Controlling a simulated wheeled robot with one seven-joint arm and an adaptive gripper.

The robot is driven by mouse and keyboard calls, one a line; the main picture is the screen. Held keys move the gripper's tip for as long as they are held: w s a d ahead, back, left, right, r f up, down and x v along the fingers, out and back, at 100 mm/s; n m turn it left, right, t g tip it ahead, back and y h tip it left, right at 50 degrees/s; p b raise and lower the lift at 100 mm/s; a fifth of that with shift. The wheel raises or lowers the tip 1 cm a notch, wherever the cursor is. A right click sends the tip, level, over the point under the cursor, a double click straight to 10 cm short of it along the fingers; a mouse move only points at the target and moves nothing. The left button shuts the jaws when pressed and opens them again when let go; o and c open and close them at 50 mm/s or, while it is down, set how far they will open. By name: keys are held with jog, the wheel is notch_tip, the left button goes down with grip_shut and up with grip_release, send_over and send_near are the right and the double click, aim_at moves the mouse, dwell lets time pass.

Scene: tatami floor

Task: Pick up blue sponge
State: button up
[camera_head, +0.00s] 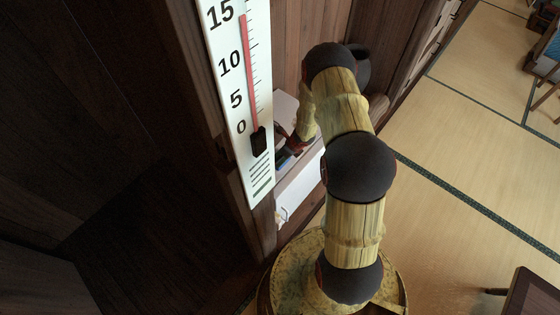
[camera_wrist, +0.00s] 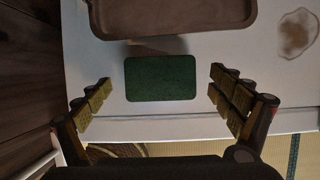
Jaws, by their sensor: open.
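In the wrist view, a flat rectangular block with a dark green top (camera_wrist: 160,78) lies on a white surface (camera_wrist: 215,125). It looks like a sponge seen from above; no blue side shows in this view. My gripper (camera_wrist: 160,84) is open, with its fingers on the left and right of the block and a gap on each side. I cannot tell how high the fingers are above the surface. In the head view, my gripper (camera_head: 292,147) is mostly hidden behind the post and my arm. A small blue patch (camera_head: 282,161) shows beside it, perhaps the sponge's side.
A brown tray (camera_wrist: 170,22) lies just beyond the block, close to it. A pale round item (camera_wrist: 297,35) sits at the upper right of the white surface. A thermometer (camera_head: 240,90) hangs on a wooden post left of my arm. Tatami floor (camera_head: 460,140) is open at right.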

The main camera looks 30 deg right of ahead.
jog(key=shift+x, duration=1.15)
jog(key=shift+r, duration=0.1)
jog(key=shift+c, duration=0.3)
jog(key=c, duration=0.7)
jog(key=shift+c, duration=0.3)
